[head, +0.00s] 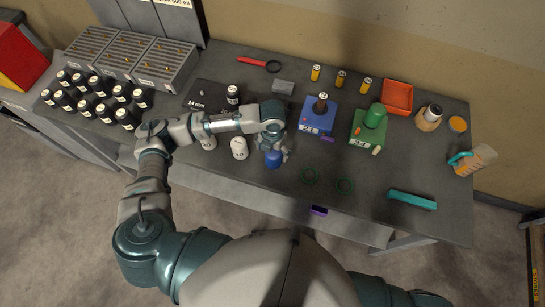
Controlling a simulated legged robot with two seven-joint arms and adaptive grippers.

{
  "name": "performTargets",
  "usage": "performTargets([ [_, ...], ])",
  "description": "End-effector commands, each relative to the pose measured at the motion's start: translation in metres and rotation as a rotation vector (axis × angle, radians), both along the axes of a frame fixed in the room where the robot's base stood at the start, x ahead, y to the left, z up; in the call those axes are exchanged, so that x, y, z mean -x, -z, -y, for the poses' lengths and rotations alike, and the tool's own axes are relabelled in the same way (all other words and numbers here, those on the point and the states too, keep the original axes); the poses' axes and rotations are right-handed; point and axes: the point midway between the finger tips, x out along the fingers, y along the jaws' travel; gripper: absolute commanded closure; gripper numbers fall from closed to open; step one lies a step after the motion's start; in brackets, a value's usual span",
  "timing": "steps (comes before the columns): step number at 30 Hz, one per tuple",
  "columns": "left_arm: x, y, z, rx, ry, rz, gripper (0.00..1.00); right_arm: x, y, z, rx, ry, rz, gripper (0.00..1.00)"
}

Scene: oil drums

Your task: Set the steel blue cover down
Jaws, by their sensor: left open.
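The steel blue cover (273,159) is a small rounded blue piece near the front edge of the grey table. My left gripper (281,149) is open, with its fingers right at the cover. The fingers partly hide the cover's far side, and I cannot tell whether they touch it. My right gripper does not show.
A green device (363,132) with a green cover (375,115) stands right of the blue one. White jars (239,148) stand beside my left forearm. Bare table (400,165) lies at right.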

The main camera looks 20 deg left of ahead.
Motion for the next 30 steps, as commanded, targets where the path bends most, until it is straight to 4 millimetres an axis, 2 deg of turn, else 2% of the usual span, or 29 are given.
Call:
performTargets([
  [4,-0.001,-0.027,0.000,0.001,0.000,0.003,0.11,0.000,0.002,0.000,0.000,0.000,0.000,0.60],
  [10,0.000,-0.044,0.000,0.000,0.000,-0.001,0.11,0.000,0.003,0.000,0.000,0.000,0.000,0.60],
  [26,0.000,-0.045,0.000,0.000,0.000,-0.001,0.11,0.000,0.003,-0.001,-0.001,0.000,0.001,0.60],
  [30,0.005,-0.039,0.008,0.022,-0.036,0.002,0.11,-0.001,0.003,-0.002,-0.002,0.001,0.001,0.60],
])
